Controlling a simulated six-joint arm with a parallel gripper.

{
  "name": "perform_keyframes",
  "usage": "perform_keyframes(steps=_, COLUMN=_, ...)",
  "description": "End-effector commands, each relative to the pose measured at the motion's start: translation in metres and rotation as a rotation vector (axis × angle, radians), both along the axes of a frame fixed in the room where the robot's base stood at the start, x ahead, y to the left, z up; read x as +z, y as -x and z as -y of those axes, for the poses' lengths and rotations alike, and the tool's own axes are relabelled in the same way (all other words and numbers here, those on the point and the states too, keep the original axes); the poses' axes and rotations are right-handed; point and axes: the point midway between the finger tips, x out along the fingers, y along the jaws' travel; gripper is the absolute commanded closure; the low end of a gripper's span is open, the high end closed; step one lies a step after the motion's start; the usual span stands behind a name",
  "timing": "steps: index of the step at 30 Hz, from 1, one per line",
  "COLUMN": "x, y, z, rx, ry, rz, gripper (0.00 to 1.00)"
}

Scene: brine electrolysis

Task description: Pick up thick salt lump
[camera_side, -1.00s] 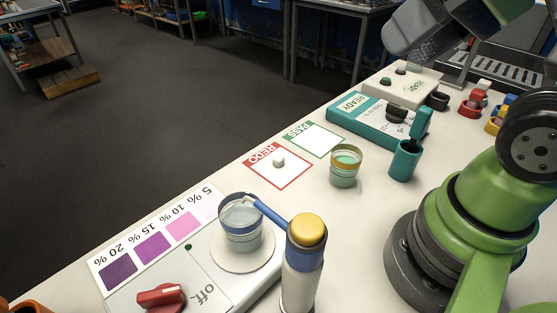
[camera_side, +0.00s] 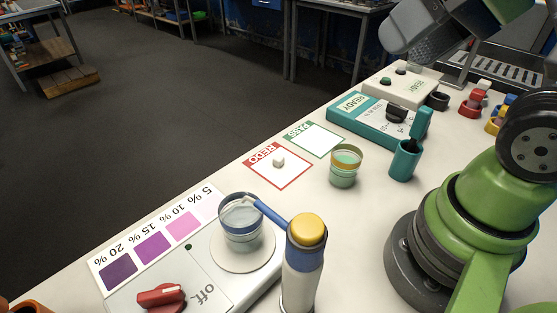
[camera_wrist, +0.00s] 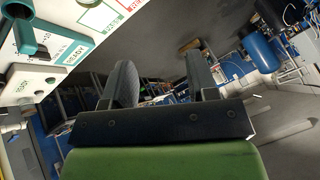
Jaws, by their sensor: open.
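A small pale lump (camera_side: 279,162), which looks like the salt lump, lies on the white REDO card (camera_side: 295,176) with a red border. I cannot tell how thick it is. My gripper (camera_wrist: 160,78) is open in the wrist view, with nothing between its two dark fingers.
A green-bordered PASS card (camera_side: 316,139) lies beside the REDO card. The bench's far edge is close behind the cards.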

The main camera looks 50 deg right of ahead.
Motion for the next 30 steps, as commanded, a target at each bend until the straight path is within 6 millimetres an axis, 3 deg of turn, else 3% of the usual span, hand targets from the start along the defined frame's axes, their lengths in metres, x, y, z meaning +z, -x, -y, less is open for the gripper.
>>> perform_keyframes(steps=5, x=0.002, y=-0.016, z=0.001, rx=0.024, ry=0.028, rz=-0.039, gripper=0.47)
perform_keyframes(steps=10, x=-0.001, y=-0.061, z=0.006, rx=0.094, ry=0.101, rz=-0.134, gripper=0.47)
perform_keyframes(steps=14, x=-0.016, y=-0.102, z=0.009, rx=0.164, ry=0.159, rz=-0.215, gripper=0.47)
perform_keyframes(steps=20, x=-0.061, y=-0.16, z=0.015, rx=0.28, ry=0.238, rz=-0.337, gripper=0.47)
perform_keyframes(steps=24, x=-0.108, y=-0.193, z=0.019, rx=0.369, ry=0.283, rz=-0.423, gripper=0.47)
perform_keyframes(steps=30, x=-0.174, y=-0.219, z=0.023, rx=0.48, ry=0.327, rz=-0.519, gripper=0.47)
